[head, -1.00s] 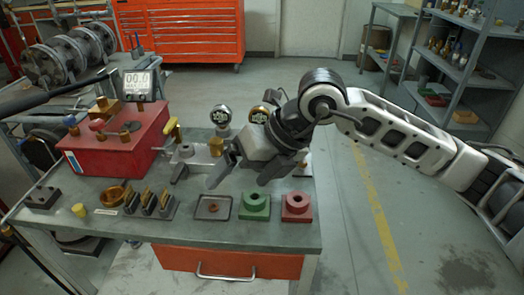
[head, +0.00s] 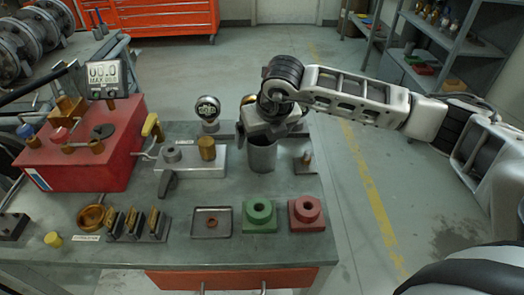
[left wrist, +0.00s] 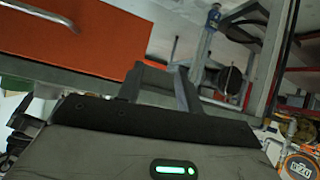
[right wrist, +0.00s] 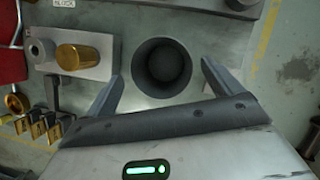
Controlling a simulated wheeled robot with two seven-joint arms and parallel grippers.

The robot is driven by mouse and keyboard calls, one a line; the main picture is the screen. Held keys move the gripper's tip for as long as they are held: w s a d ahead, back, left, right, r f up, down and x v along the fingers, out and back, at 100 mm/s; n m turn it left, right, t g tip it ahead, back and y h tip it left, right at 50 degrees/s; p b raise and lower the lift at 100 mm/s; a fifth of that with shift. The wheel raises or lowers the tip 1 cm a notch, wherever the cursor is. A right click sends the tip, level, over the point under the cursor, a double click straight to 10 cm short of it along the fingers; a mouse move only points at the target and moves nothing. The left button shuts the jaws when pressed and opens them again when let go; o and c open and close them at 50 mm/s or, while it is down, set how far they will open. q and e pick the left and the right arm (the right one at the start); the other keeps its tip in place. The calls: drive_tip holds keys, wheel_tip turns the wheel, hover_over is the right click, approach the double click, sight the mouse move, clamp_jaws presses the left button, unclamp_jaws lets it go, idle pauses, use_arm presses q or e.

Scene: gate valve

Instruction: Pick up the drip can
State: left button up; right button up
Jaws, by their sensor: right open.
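The drip can is a plain grey open-topped cylinder (head: 262,155). It stands upright at the back right of the workbench, beside the valve block. The right wrist view looks down into its round, dark mouth (right wrist: 162,66). My right gripper (head: 268,126) is at the can's top, pointing down, and hides part of its rim in the head view. My left gripper (left wrist: 160,78) shows parted, empty fingers near an orange drawer, and is outside the head view.
A grey block with a brass cylinder (head: 207,149) stands left of the can. A small plate with a post (head: 306,160) is at its right. A round gauge (head: 207,110) is behind. Green (head: 260,215) and red (head: 306,212) blocks and a tray (head: 211,222) line the front.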

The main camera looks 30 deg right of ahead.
drive_tip(key=p+x, duration=0.1)
drive_tip(key=x, duration=0.4)
drive_tip(key=shift+d+f, duration=0.15)
drive_tip(key=shift+f, duration=0.15)
drive_tip(key=c, duration=1.1)
